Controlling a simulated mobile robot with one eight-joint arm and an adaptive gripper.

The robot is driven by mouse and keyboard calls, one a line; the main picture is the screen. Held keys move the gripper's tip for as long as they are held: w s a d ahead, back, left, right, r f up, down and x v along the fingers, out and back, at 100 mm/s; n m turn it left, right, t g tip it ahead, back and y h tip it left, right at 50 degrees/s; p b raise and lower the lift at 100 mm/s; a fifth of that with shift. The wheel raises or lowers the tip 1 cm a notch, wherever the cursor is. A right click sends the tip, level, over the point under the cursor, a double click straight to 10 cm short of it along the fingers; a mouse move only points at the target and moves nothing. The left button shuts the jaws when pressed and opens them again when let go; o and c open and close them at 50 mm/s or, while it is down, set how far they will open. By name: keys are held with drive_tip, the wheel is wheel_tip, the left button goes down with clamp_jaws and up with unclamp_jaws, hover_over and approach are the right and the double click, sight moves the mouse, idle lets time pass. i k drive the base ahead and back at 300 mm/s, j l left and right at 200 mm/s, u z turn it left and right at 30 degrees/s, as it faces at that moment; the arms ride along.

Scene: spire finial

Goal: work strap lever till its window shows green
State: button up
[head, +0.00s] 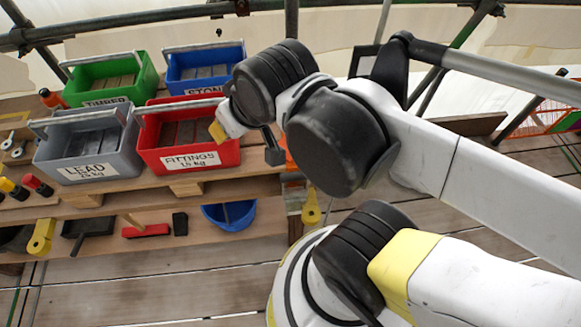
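I cannot make out a strap lever or its window in the head view; my arm covers the middle of the picture and may hide them. My arm's end part, white with a yellow piece, shows in front of the red crate (190,166). A small dark block shows just right of that crate, below my wrist; I cannot tell whether it belongs to my gripper. No pair of fingertips shows clearly, so I cannot see whether my gripper is open or shut, or whether it touches anything. A bit of orange shows behind the arm, too hidden to name.
A grey LEAD crate (88,144), a green TIMBER crate (148,78) and a blue crate (206,87) stand with the red one on the wooden bench. Tools and a blue bucket (230,214) sit below. Scaffold tubes (150,17) cross the top. Deck boards (150,290) are bare in front.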

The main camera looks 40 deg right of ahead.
sight(292, 176)
drive_tip(key=j+z, duration=0.3)
drive_tip(key=j, duration=0.2)
drive_tip(key=j+z, duration=0.3)
drive_tip(key=j, duration=0.25)
drive_tip(key=j+z, duration=0.3)
drive_tip(key=j, duration=0.2)
drive_tip(key=j+z, duration=0.3)
drive_tip(key=j, duration=0.2)
drive_tip(key=k+j+z, duration=0.3)
drive_tip(key=j, duration=0.15)
drive_tip(key=k+j+z, duration=0.1)
drive_tip(key=j+z, duration=0.2)
drive_tip(key=j, duration=0.15)
drive_tip(key=k+j+z, duration=0.6)
drive_tip(key=i+j, duration=0.1)
drive_tip(key=j, duration=0.05)
